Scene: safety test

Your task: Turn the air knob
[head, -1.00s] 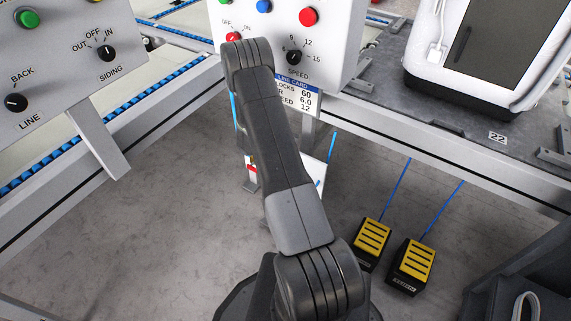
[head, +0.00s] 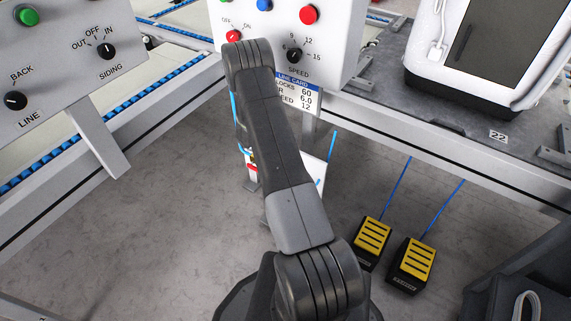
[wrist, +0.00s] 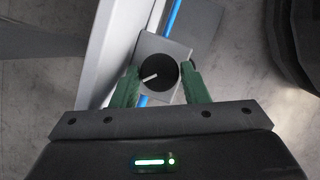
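In the wrist view a round black knob (wrist: 158,76) with a white pointer line sits on a grey square block (wrist: 172,48), with a blue hose running past it. The pointer points to the left and slightly down. My gripper (wrist: 160,74) has its two green fingers on either side of the knob, with narrow gaps that look open. Whether either finger touches the knob I cannot tell. In the head view my arm hides the gripper and this knob.
A control panel with a red OFF/ON knob (head: 233,36), a speed knob (head: 294,55) and a line card (head: 297,92) stands behind my arm. Another panel (head: 65,60) is at left. Yellow pedals (head: 372,238) are on the floor at right.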

